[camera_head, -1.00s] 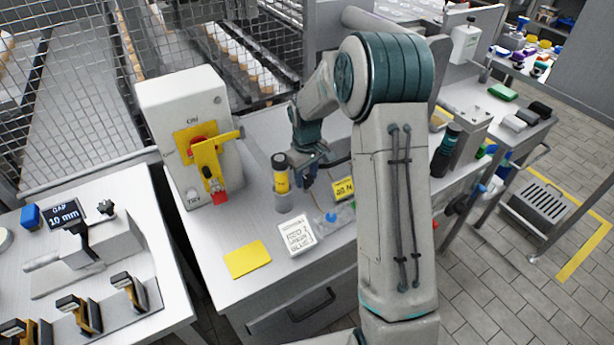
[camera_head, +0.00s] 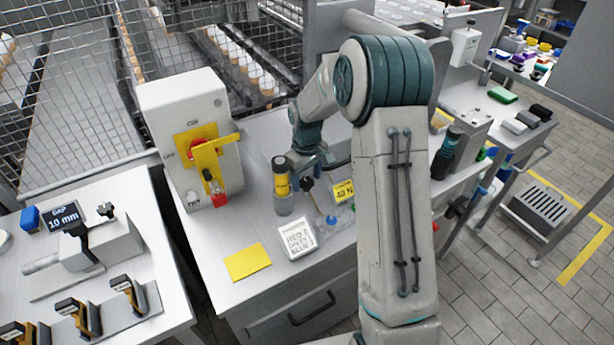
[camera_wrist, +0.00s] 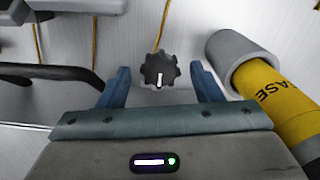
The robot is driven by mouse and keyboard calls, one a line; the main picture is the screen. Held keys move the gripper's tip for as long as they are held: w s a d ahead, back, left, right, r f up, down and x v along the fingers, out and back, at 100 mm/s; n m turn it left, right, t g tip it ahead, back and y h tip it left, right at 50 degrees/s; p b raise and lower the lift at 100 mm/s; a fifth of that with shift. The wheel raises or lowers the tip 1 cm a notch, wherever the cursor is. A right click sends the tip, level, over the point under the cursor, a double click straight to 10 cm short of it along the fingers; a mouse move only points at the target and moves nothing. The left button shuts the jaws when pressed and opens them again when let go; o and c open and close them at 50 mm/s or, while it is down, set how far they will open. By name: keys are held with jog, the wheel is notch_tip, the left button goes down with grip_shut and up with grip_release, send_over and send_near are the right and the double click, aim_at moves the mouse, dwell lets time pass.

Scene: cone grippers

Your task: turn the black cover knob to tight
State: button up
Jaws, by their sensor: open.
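The black knob (camera_wrist: 160,70) has a lobed rim and a white pointer line. In the wrist view it shows between and just beyond the fingertips, with the line toward the bottom of the picture. It also shows as a small dark shape in the head view (camera_head: 307,184), on the bench right of the yellow canister. My gripper (camera_wrist: 160,78) is open and empty, with one blue finger on each side of the knob. I see no contact. In the head view my gripper (camera_head: 311,160) is partly hidden by its own wrist. Any tight marking is unreadable here.
A yellow canister (camera_wrist: 285,100) in a grey cup (camera_wrist: 238,55) stands close to the right finger. A dark curved bar (camera_wrist: 55,75) lies to the left.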

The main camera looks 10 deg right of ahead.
aim_at(307, 183)
notch_tip(307, 183, up, 14)
jog(key=shift+f, duration=0.15)
dwell(0.6)
jog(key=s+r+m+t, duration=0.2)
jog(key=s+m, duration=0.3)
jog(key=s, duration=2.2)
jog(key=shift+s+d+r+m+t, duration=0.15)
jog(key=shift+s+d+m+t, duration=0.1)
jog(key=shift+s+m+t, duration=0.15)
jog(key=c, duration=0.4)
jog(key=shift+d, duration=0.15)
jog(key=shift+c, duration=0.5)
